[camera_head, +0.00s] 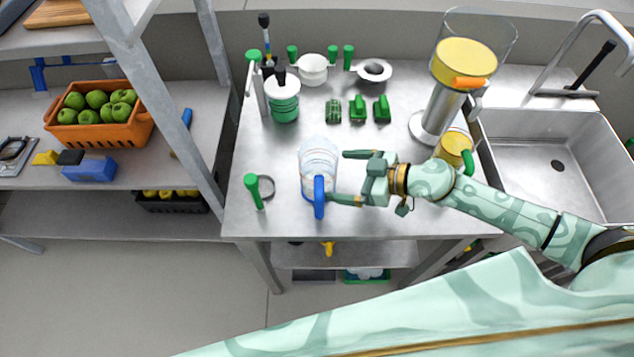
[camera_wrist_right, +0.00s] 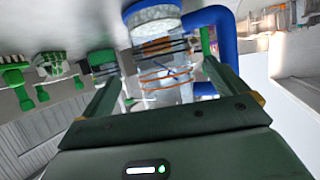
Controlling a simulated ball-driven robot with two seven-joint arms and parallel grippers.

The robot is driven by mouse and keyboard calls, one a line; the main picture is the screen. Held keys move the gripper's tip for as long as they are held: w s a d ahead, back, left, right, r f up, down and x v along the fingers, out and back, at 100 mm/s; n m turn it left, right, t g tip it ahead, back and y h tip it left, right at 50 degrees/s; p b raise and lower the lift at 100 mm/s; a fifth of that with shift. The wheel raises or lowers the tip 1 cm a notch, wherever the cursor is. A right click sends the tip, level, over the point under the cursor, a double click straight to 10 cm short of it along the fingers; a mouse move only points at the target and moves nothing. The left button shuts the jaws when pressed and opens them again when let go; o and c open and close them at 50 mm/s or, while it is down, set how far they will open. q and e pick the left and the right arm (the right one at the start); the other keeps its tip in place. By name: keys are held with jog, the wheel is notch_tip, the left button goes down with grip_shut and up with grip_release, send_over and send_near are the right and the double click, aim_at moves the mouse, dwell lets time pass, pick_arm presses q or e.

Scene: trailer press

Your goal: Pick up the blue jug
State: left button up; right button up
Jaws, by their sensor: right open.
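The blue jug (camera_head: 318,156) is a clear ribbed vessel with a blue handle (camera_head: 319,198) on the side facing me. It stands on the steel table (camera_head: 270,222) near its front. My right gripper (camera_head: 341,176) is open just right of the jug, its fingers pointing left at it. The lower fingertip is close to the handle; I cannot tell if it touches. In the right wrist view the jug (camera_wrist_right: 165,65) appears tilted between the open fingers (camera_wrist_right: 160,78), with the blue handle at upper right. My left gripper is not in view.
A green-handled tool (camera_head: 255,192) lies left of the jug. A green-ringed canister (camera_head: 282,100) and several small green items stand behind. A metal post (camera_head: 160,110) rises left.

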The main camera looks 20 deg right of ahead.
aim_at(318, 155)
jog(key=shift+x, duration=0.75)
jog(key=b+x, duration=0.1)
jog(key=x, duration=0.1)
jog(key=f+b+x, duration=0.1)
jog(key=x, duration=0.1)
jog(key=shift+a+f, duration=0.15)
jog(key=shift+f, duration=0.05)
jog(key=shift+w+a, duration=0.2)
jog(key=shift+s, duration=0.1)
jog(key=c, duration=1.2)
